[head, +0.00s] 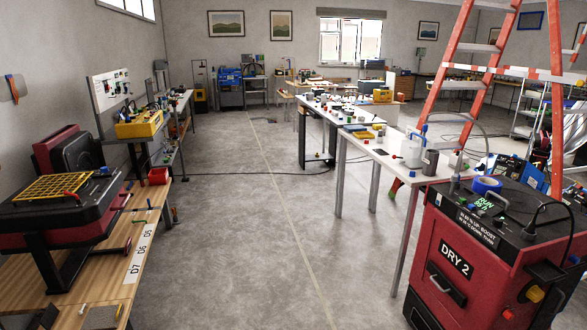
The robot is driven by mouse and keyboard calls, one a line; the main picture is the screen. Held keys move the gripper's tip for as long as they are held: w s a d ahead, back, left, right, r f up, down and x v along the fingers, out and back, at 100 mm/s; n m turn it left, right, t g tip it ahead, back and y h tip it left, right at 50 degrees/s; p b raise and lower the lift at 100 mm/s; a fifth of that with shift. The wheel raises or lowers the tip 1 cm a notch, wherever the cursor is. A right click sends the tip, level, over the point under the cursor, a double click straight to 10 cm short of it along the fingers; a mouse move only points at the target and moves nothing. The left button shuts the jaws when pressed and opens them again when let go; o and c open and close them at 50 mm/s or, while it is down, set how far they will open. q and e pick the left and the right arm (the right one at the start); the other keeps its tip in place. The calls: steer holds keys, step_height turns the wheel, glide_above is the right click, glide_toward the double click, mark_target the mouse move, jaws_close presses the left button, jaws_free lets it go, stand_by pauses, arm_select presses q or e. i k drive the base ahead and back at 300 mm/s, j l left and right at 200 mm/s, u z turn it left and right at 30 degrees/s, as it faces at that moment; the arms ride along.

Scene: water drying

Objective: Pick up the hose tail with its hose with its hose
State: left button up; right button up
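A red machine labelled DRY 2 (455,262) stands at the right front. A thin grey hose or tube (484,135) arches up behind its top, near the white table. A black cord (545,206) curves over the machine's top right. I cannot tell which piece is the hose tail; no loose hose end is clear at this size. Neither of my grippers shows in the head view.
A wooden bench (147,245) with red and black equipment (60,205) stands at the left. White tables (385,157) with small items run along the right. An orange ladder (449,70) stands behind the machine. The grey floor (240,240) between is clear.

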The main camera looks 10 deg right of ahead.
mark_target(424, 127)
steer(key=i+z, duration=0.3)
steer(key=i, duration=0.15)
steer(key=i+z, duration=0.3)
steer(key=i, duration=0.2)
steer(key=i+j+z, duration=0.1)
steer(key=i+z, duration=0.25)
steer(key=i+j+z, duration=0.3)
steer(key=i, duration=0.25)
